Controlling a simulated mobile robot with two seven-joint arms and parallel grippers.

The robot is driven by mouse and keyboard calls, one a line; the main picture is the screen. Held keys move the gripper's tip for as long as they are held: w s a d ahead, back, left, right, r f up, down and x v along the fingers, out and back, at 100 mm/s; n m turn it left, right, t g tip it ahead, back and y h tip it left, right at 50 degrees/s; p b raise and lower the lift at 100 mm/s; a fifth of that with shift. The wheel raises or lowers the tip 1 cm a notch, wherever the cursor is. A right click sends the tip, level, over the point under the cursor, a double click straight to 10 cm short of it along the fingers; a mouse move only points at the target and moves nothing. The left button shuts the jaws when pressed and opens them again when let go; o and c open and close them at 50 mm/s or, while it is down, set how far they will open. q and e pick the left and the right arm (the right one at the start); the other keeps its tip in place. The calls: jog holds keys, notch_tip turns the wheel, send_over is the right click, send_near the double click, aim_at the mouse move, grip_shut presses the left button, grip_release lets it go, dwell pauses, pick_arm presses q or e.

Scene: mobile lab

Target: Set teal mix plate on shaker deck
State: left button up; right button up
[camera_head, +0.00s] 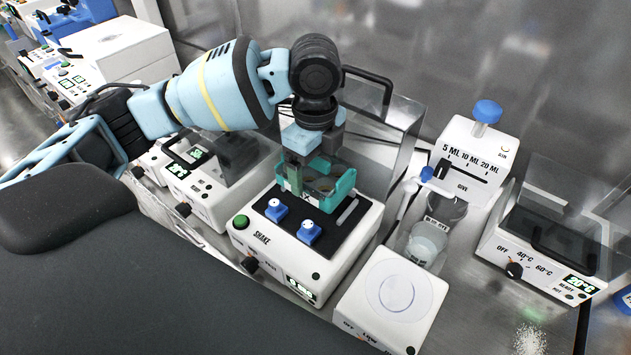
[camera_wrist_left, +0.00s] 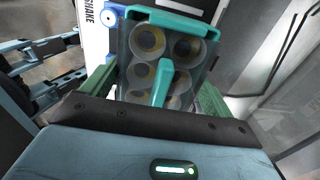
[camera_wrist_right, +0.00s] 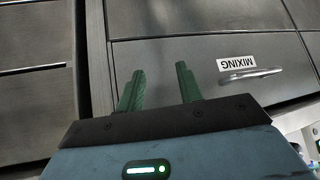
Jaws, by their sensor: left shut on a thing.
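The teal mix plate (camera_head: 343,188) is a teal frame with several round wells and an upright teal grip. In the left wrist view the plate (camera_wrist_left: 124,48) fills the middle, between the green fingers. My left gripper (camera_head: 307,180) points down and is shut on the plate. The plate is over the dark deck (camera_head: 345,215) of the white shaker (camera_head: 262,240); I cannot tell whether it touches the deck. Part of the plate is hidden by my gripper. My right gripper (camera_wrist_right: 158,90) is open and empty, away from the shaker, facing a grey drawer.
Two blue clamps (camera_head: 277,210) sit at the deck's front. A clear raised lid (camera_head: 385,140) with a black handle stands behind it. A round-topped white device (camera_head: 392,292), a dispenser (camera_head: 472,160) and a heater (camera_head: 545,245) stand to the right. The drawer (camera_wrist_right: 225,55) is labelled MIXING.

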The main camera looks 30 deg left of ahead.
pick_arm(q)
notch_tip(320, 180, down, 5)
dwell(0.3)
jog(key=o, duration=0.8)
jog(key=shift+f, duration=0.1)
jog(key=shift+o, duration=0.2)
